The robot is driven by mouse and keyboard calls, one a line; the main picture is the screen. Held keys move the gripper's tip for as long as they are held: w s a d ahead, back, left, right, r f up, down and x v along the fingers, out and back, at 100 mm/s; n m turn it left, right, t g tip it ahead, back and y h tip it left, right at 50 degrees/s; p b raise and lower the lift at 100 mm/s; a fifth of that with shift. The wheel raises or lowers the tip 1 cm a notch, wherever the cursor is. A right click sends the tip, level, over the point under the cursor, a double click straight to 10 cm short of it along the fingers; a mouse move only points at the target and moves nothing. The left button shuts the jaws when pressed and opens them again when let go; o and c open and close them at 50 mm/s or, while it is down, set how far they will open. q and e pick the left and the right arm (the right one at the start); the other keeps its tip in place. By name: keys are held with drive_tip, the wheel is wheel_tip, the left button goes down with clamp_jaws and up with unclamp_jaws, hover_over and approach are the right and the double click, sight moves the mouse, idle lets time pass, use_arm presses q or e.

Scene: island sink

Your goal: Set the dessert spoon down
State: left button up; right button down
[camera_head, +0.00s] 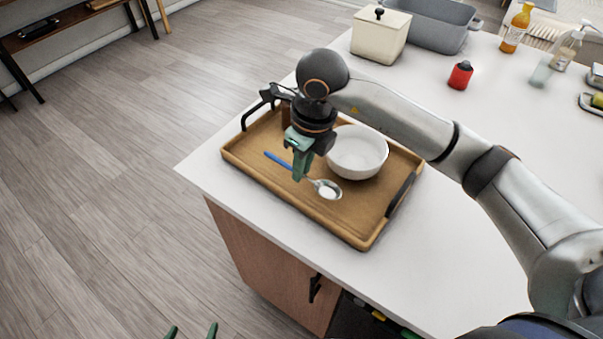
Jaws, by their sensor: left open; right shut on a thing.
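The dessert spoon (327,190) has a blue handle and a shiny metal bowl. My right gripper (300,177) points down over the wooden tray (335,224) and is shut on the spoon near its middle. The handle sticks out to the left of the fingers and the bowl to the right. The spoon is low over the tray, in front of the white bowl (358,153); I cannot tell whether it touches the tray floor. My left gripper (191,332) shows only its green fingertips at the bottom edge, apart, open and empty, over the floor.
The tray has dark handles and lies near the counter's left corner. A cream canister (380,38), a grey basin (435,24), a red bottle (460,75) and an orange bottle (516,28) stand farther back. The counter (440,225) right of the tray has bare room.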

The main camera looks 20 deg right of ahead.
drive_tip(key=shift+w+f, duration=0.2)
drive_tip(key=shift+f, duration=0.05)
drive_tip(key=shift+w+f+p, duration=0.1)
drive_tip(key=shift+f+p, duration=0.3)
drive_tip(key=shift+f, duration=1.25)
drive_tip(key=shift+f, duration=0.15)
drive_tip(key=c, duration=0.8)
unclamp_jaws()
drive_tip(key=shift+c, duration=0.2)
drive_tip(key=shift+r, duration=0.35)
wheel_tip(320, 180, up, 12)
drive_tip(key=s+d+b, duration=0.1)
drive_tip(key=shift+s+f, duration=0.2)
drive_tip(key=shift+s, duration=0.05)
